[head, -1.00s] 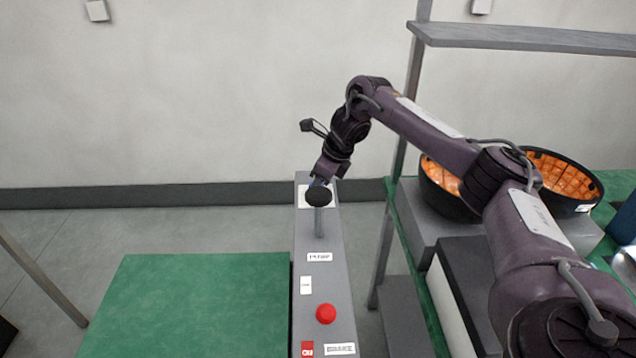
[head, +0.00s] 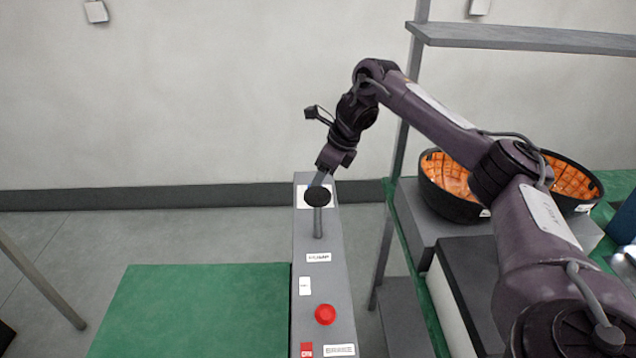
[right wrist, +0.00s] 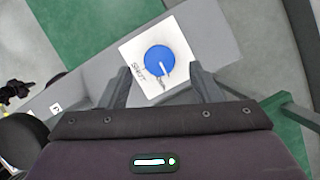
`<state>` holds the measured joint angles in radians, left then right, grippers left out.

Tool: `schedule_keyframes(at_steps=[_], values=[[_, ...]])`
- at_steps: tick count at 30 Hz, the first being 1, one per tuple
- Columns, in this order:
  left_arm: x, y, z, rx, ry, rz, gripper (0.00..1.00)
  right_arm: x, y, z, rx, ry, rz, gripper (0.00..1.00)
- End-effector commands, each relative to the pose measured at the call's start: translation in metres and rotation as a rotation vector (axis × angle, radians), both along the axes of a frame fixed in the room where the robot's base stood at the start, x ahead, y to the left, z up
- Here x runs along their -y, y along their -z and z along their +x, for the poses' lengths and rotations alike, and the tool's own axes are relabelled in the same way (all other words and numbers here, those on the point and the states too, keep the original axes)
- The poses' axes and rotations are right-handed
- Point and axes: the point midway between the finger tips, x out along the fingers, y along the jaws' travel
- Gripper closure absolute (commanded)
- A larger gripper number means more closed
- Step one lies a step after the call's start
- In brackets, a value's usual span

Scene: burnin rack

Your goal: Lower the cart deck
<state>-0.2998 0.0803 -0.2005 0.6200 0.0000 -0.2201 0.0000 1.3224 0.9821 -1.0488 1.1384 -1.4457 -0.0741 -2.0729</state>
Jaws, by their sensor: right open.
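The green cart deck (head: 190,310) lies flat at the lower left of the head view. Beside it runs a grey control panel (head: 318,275). At its far end is a white plate (head: 301,197); in the right wrist view it carries a round blue knob (right wrist: 160,60) with a pale pointer. My right gripper (right wrist: 161,74) is open, its fingers apart on either side of the knob's near side; contact is unclear. In the head view its fingers (head: 320,180) are partly hidden behind a black-topped lever (head: 318,197). My left gripper is out of view.
A red button (head: 325,314) and several labels sit on the nearer panel. To the right, a rack with a grey shelf (head: 520,38) and post stands close to my right arm. Black bowls with orange insides (head: 452,185) rest there.

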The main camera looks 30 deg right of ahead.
Motion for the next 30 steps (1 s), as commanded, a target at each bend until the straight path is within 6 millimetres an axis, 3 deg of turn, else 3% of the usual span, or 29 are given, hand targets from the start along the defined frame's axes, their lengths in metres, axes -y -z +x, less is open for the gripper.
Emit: schedule_keyframes(at_steps=[3, 7, 26, 30], values=[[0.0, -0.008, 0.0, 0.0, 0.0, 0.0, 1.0, 0.006, -0.024, -0.006, 0.004, 0.001, -0.002, 0.43], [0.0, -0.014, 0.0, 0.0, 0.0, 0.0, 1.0, 0.008, -0.037, -0.011, 0.002, 0.001, -0.002, 0.43], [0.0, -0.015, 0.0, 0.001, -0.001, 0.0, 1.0, 0.009, -0.039, -0.013, 0.0, 0.001, 0.0, 0.43], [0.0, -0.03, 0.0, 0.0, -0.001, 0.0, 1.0, 0.009, -0.055, -0.013, 0.001, 0.0, 0.0, 0.43]])
